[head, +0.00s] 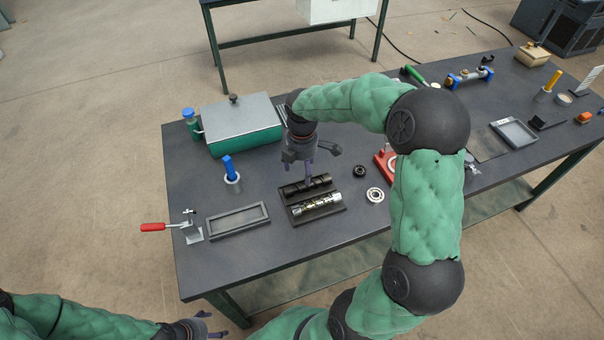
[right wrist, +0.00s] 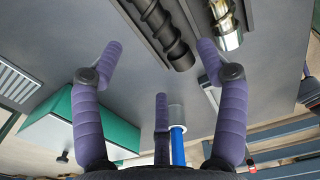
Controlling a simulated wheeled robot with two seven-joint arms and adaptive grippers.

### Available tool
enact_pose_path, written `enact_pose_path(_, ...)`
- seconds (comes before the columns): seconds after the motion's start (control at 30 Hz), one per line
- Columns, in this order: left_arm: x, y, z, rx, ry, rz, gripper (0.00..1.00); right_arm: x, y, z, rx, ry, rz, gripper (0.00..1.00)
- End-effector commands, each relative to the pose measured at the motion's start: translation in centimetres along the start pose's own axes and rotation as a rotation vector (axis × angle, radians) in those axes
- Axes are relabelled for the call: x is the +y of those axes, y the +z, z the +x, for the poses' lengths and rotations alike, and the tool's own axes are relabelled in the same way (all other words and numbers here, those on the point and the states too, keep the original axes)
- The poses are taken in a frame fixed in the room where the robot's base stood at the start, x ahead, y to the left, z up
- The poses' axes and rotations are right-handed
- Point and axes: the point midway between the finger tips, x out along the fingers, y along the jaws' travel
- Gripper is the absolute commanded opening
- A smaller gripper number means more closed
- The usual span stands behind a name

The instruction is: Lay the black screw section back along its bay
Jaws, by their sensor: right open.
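The black screw section (head: 321,180) lies lengthwise at the back bay of a dark two-bay tray (head: 328,210); a finger hides part of it, and I cannot tell if it is fully seated. It also shows in the right wrist view (right wrist: 158,28). A shiny silver and gold screw section (head: 316,204) lies in the front bay, also seen in the right wrist view (right wrist: 225,22). My right gripper (head: 309,176) is open with its fingers pointing down over the black section, holding nothing. My left gripper (head: 210,328) is at the bottom edge, partly cut off.
A blue-handled tool in a cup (head: 230,170) and a green-sided box (head: 240,128) stand behind. A ring bearing (head: 375,195) and a small black gear (head: 359,171) lie to the right.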

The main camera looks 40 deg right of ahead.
Motion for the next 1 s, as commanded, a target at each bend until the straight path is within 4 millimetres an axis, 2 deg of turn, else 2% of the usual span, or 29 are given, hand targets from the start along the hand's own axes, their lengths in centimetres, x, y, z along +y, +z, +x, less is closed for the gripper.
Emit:
enact_pose_path(0.03,0.2,0.0,-0.5,0.000,0.000,0.000,0.74,0.1,0.0,-1.3,0.000,0.004,-0.001,0.74)
enact_pose_path(0.1,0.3,0.0,-0.7,0.000,0.000,0.000,0.74,0.1,0.0,-2.4,0.000,0.003,0.000,0.74)
enact_pose_path(0.3,0.4,0.0,-1.2,0.000,0.000,0.000,0.74,0.1,0.0,-4.5,0.000,0.002,0.000,0.74)
enact_pose_path(1.0,0.4,0.0,-1.2,0.000,0.000,0.000,0.74,0.0,0.0,-4.9,0.000,0.000,0.000,0.74)
